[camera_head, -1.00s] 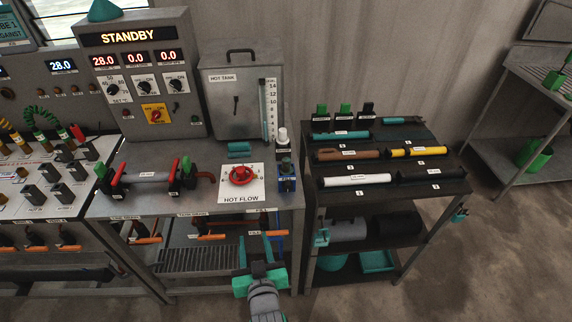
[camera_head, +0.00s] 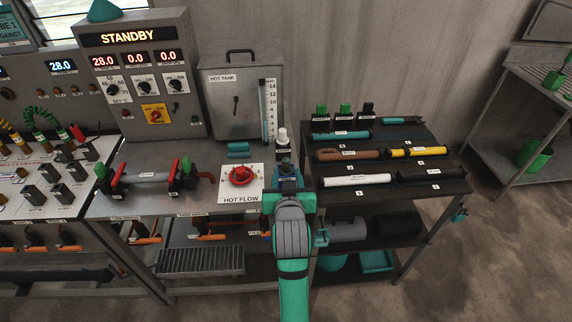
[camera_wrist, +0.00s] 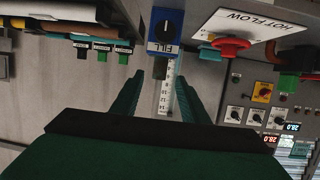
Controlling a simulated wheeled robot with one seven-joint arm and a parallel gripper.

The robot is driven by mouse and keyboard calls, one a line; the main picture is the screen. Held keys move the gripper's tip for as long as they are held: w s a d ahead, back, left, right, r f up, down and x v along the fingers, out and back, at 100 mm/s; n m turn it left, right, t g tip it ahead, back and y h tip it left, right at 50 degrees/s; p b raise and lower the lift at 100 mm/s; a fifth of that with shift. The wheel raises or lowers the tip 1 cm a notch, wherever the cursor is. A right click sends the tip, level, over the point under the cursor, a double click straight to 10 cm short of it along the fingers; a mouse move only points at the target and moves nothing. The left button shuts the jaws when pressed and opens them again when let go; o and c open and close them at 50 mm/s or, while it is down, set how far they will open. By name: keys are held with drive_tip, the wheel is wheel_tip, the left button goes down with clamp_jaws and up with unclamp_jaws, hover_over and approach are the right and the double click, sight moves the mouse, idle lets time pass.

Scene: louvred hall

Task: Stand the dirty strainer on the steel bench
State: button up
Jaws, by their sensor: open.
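I cannot make out which piece is the dirty strainer. A grey labelled pipe piece (camera_head: 148,177) lies between green-topped fittings on the grey metal bench (camera_head: 225,205) in the head view; any strainer inside is hidden. My gripper (camera_wrist: 160,88) is open, with nothing seen between its fingers. In the head view, my arm covers most of it, at the bench's front right corner.
The red HOT FLOW knob (camera_head: 242,174) is left of my gripper, with the hot tank (camera_head: 228,100) behind. Another grey table (camera_head: 535,85) stands at far right. Floor shows between cart and table.

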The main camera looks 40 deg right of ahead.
sight(286, 166)
drive_tip(key=shift+x, duration=3.75)
clamp_jaws()
